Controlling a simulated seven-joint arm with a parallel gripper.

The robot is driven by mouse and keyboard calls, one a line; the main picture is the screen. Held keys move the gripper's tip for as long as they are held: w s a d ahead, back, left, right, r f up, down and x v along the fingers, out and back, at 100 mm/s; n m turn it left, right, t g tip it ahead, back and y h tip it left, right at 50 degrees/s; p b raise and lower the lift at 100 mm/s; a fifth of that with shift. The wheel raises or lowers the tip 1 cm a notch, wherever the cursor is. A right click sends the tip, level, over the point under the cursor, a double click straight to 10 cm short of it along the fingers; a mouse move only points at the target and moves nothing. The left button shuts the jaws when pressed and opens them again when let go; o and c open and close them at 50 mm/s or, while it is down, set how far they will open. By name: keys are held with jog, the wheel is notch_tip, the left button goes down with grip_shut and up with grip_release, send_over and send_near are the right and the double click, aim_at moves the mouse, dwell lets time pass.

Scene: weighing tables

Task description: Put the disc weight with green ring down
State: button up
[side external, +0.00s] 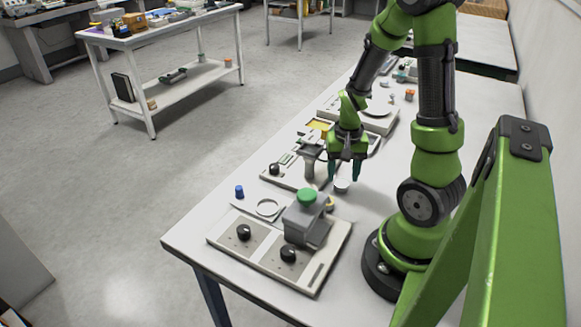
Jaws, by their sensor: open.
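My gripper (344,172) is open and points down over the white table (375,215), near the middle of the worktop. A small pale disc (341,187) lies on the table just below and between the fingertips. It may be the disc weight; it is too small in this view to make out a green ring on it. I cannot tell whether the fingers touch it. Nothing shows lifted in the jaws.
Left of the gripper stands a grey post-like device (310,160) on a pale base. In front is a grey block with a green knob (307,195) on a panel (268,256). A white ring (268,208) and blue piece (239,191) lie left. A white-topped instrument (375,112) stands behind.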

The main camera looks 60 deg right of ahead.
jog(key=shift+f, duration=1.3)
grip_shut()
notch_tip(320, 180, up, 11)
jog(key=w+r+n, duration=0.1)
jog(key=w+r, duration=0.2)
jog(key=w+r+n, duration=0.1)
jog(key=w+r, duration=0.2)
jog(key=w+a+r+n, duration=0.1)
jog(key=w+r, duration=0.1)
jog(key=r, duration=0.1)
jog(key=shift+w, duration=0.4)
jog(key=w+a+r+n, duration=0.6)
jog(key=w+a+r, duration=0.65)
jog(key=a, duration=0.35)
jog(key=n, duration=1)
send_over(267, 208)
notch_tip(267, 208, down, 18)
notch_tip(267, 208, down, 10)
jog(key=shift+r, duration=0.1)
